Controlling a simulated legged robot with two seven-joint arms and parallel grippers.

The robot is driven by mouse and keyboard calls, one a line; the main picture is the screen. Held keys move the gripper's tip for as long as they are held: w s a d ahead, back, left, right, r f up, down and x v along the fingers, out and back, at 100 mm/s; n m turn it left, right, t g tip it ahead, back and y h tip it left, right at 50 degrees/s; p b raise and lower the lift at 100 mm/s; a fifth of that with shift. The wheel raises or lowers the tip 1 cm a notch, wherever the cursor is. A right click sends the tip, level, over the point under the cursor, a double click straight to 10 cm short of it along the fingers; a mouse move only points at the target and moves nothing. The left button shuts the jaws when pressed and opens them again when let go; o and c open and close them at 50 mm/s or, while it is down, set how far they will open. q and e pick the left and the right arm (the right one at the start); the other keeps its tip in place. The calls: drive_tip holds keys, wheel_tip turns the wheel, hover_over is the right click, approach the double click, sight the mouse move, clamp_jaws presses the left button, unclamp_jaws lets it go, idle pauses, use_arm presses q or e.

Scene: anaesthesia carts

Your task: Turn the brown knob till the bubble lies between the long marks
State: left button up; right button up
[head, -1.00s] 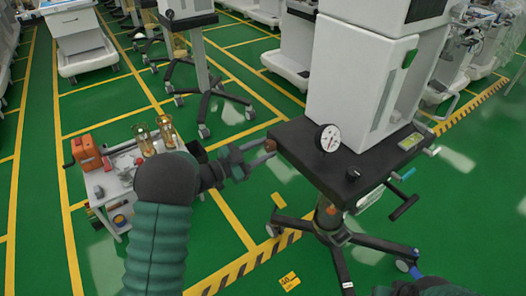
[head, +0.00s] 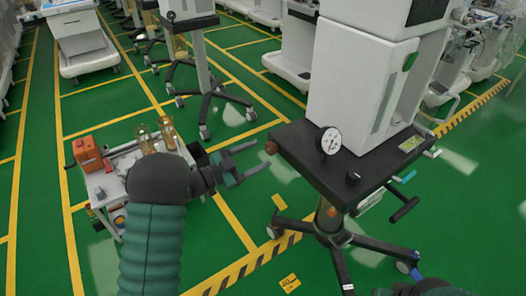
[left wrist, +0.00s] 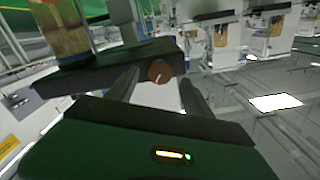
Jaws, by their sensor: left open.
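The brown knob (head: 271,147) sits on the left end of the black cart top. In the left wrist view the knob (left wrist: 159,71) is round with a pale pointer line, facing me between the finger ends. My left gripper (head: 264,155) is open and empty just short of the knob, its fingers apart and pointing at it. A yellow-green level (head: 411,143) lies at the right of the black top; its bubble and marks are too small to make out. A dark part of my right arm (head: 435,287) shows at the bottom edge; its fingers are not clear.
A round white dial gauge (head: 330,141) and a black knob (head: 353,178) stand on the black top (head: 310,158), beside a tall white cabinet (head: 355,85). A small cart (head: 112,185) with an orange box (head: 87,153) is at left. Green floor lies between.

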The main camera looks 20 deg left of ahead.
use_arm(q)
drive_tip(key=p+v, duration=0.1)
drive_tip(key=v, duration=1.3)
drive_tip(key=shift+p, duration=0.35)
drive_tip(key=w+f+n+y, duration=0.1)
drive_tip(key=w+n+y, duration=0.3)
drive_tip(key=w+y, duration=0.25)
drive_tip(key=s+d+f+n+g+y, duration=0.2)
drive_tip(key=s+d+f+n+g, duration=0.15)
drive_tip(key=s, duration=0.45)
drive_tip(key=s+d+f+n+g+y, duration=0.1)
drive_tip(key=s+d+f+n+g, duration=0.2)
drive_tip(key=s, duration=0.5)
drive_tip(key=s+d+f+n+g+y, duration=0.2)
drive_tip(key=s+d+g, duration=0.25)
drive_tip(key=s, duration=0.25)
wheel_tip(320, 180, up, 20)
drive_tip(key=p, duration=2)
drive_tip(key=shift+s+a+g, duration=0.2)
drive_tip(key=shift+s+g, duration=0.1)
drive_tip(key=shift+s, duration=0.15)
